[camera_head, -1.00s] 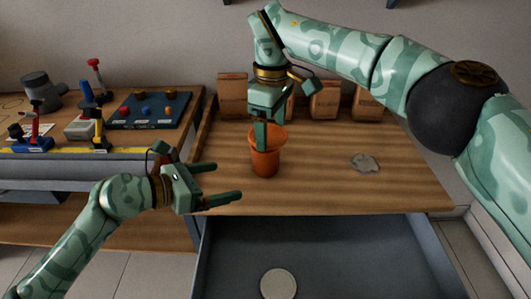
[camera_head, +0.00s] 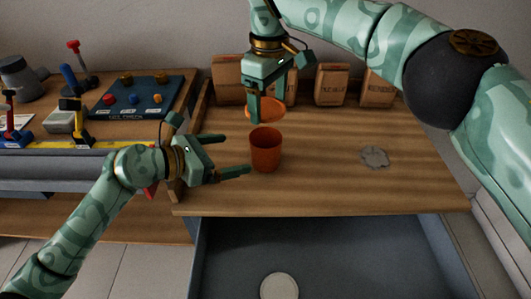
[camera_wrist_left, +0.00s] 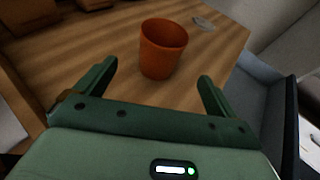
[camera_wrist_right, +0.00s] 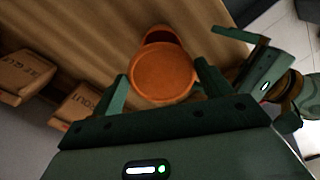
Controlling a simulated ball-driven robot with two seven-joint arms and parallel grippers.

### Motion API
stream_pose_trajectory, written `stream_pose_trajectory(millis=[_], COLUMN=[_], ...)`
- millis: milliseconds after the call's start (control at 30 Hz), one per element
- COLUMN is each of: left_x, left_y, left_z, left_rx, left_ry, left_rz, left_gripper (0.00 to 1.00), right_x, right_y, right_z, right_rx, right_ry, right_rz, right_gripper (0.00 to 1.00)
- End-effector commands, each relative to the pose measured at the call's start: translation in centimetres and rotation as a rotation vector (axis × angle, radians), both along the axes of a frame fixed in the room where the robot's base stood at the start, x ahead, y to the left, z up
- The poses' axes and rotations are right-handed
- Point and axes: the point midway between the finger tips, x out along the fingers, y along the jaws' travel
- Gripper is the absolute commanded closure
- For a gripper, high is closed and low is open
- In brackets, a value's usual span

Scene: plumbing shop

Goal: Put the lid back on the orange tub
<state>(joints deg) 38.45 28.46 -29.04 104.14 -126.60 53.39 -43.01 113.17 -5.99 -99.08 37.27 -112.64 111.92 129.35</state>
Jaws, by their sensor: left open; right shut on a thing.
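The orange tub (camera_head: 265,154) stands upright and open-topped on the wooden bench. It also shows in the left wrist view (camera_wrist_left: 160,55) and partly behind the lid in the right wrist view (camera_wrist_right: 162,35). My right gripper (camera_head: 268,106) is shut on the round orange lid (camera_head: 268,113), holding it above and slightly behind the tub, apart from it. The lid (camera_wrist_right: 163,78) lies between the fingers in the right wrist view. My left gripper (camera_head: 236,154) is open and empty, left of the tub, its fingers pointing towards it without clear contact.
Brown paper bags (camera_head: 332,86) stand along the back wall. A grey splat-shaped patch (camera_head: 374,157) lies right of the tub. An open grey drawer (camera_head: 340,255) below the front edge holds a pale disc (camera_head: 279,286). A tool bench (camera_head: 160,80) is at left.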

Motion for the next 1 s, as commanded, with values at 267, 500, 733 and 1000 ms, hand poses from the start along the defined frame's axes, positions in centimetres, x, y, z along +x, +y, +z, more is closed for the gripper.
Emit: stream_pose_trajectory(millis=[267, 500, 733, 1000], left_x=[2.9, 4.5, 5.0, 5.0], left_y=[-4.3, -6.8, -7.5, -7.5], left_z=[-1.8, -2.9, -3.3, -3.3], left_rx=[-0.002, -0.002, 0.001, 0.001], left_ry=[0.0, 0.001, 0.0, 0.0], left_rz=[-0.001, -0.001, 0.0, 0.0], left_gripper=[0.05, 0.05, 0.05, 0.19], right_x=[0.0, 0.0, 0.0, 0.0], right_y=[0.0, 0.0, 0.0, 0.0], right_z=[0.0, 0.0, 0.0, 0.0], right_rx=[0.0, 0.0, 0.0, 0.0], right_ry=[0.0, 0.0, 0.0, 0.0], right_rz=[0.0, 0.0, 0.0, 0.0], right_gripper=[0.47, 0.47, 0.47, 0.47])
